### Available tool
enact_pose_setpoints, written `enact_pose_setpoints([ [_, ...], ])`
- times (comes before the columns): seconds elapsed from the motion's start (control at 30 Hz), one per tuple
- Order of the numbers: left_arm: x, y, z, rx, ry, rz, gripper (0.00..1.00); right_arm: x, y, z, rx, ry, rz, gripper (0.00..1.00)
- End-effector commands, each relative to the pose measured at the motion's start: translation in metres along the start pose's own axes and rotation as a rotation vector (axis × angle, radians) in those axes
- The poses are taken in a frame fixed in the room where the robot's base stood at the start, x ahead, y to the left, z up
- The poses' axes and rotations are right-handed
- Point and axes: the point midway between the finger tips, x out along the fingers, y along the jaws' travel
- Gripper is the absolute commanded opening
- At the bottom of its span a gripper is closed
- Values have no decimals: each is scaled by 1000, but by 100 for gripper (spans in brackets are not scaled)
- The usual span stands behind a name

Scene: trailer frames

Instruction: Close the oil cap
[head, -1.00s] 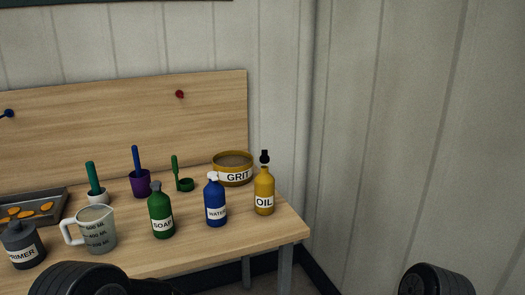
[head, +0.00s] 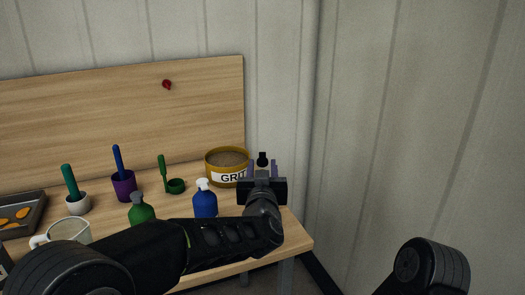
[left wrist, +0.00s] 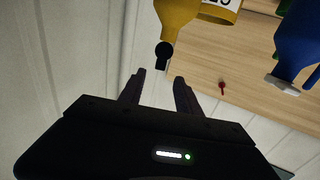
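The yellow oil bottle (left wrist: 176,14) shows upside down at the top of the left wrist view, and its black cap (left wrist: 163,54) points towards my gripper. In the head view the black cap (head: 262,158) shows just above my left gripper (head: 262,170), which hides most of the bottle. My left gripper (left wrist: 161,77) is open, with its two fingers apart on either side of the line to the cap. The cap appears just beyond the fingertips, and nothing is between them. I cannot tell clearly how the cap sits on the neck. My right gripper is out of view.
The blue water bottle (head: 205,200) and green soap bottle (head: 141,210) stand left of the oil. The grit tub (head: 227,154) stands behind. Cups with blue (head: 118,160) and teal (head: 70,181) handles are farther left. The wall is close on the right.

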Motion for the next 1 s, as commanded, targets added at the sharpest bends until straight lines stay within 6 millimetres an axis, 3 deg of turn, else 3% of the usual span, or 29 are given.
enact_pose_setpoints([
  [0.27,8,0,1,1,-2,-1,40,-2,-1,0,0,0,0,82],
  [0.73,71,-1,1,0,-2,-1,40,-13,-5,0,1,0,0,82],
  [1.0,78,0,1,0,-2,0,40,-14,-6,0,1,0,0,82],
])
